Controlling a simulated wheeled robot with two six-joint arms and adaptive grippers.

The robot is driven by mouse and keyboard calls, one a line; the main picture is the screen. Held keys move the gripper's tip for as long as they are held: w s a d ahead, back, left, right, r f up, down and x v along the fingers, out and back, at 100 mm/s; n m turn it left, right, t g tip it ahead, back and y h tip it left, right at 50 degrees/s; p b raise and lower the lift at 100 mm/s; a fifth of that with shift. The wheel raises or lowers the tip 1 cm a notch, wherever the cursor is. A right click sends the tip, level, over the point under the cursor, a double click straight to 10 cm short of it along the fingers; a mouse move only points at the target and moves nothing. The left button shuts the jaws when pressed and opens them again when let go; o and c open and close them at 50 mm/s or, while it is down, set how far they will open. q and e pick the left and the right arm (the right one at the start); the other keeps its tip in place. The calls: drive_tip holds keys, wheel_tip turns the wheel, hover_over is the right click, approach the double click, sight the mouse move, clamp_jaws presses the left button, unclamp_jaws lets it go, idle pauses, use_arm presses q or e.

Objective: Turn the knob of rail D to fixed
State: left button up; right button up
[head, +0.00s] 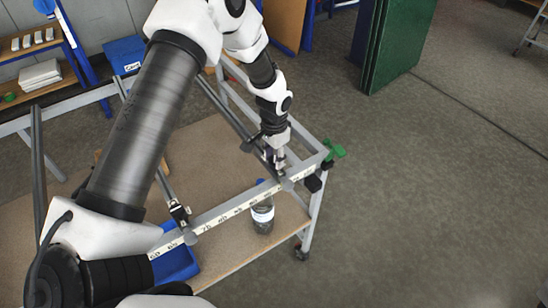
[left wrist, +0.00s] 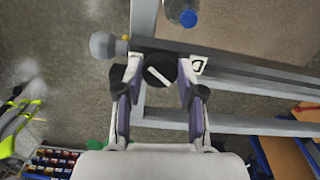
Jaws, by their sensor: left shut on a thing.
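The knob of rail D (left wrist: 160,70) is black and round with a white bar, which runs diagonally from upper left to lower right in the left wrist view. A white label with a D (left wrist: 199,66) sits just right of it on rail D (left wrist: 240,66). My left gripper (left wrist: 159,80) is shut on the knob, one finger at each side. In the head view my left gripper (head: 279,166) is at the right front corner of the grey frame, and it hides the knob there. My right gripper is not in view.
The frame's front bar (head: 235,204) carries a number scale. A bottle (head: 263,215) with a blue cap and a blue bin (head: 176,263) are on the lower board. A green handle (head: 335,150) sticks out at the corner.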

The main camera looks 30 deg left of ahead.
use_arm(q)
drive_tip(key=m, duration=0.5)
drive_tip(key=shift+s+f+m+b, duration=0.25)
drive_tip(key=shift+f+m+b, duration=0.05)
drive_tip(key=m, duration=0.4)
drive_tip(key=shift+m, duration=0.4)
drive_tip(key=o, duration=1.2)
drive_tip(key=shift+w, duration=0.1)
drive_tip(key=shift+c, duration=0.2)
drive_tip(key=shift+w+d+r, duration=0.1)
drive_tip(key=shift+r, duration=0.3)
wheel_tip(320, 180, up, 11)
drive_tip(key=shift+r, duration=0.2)
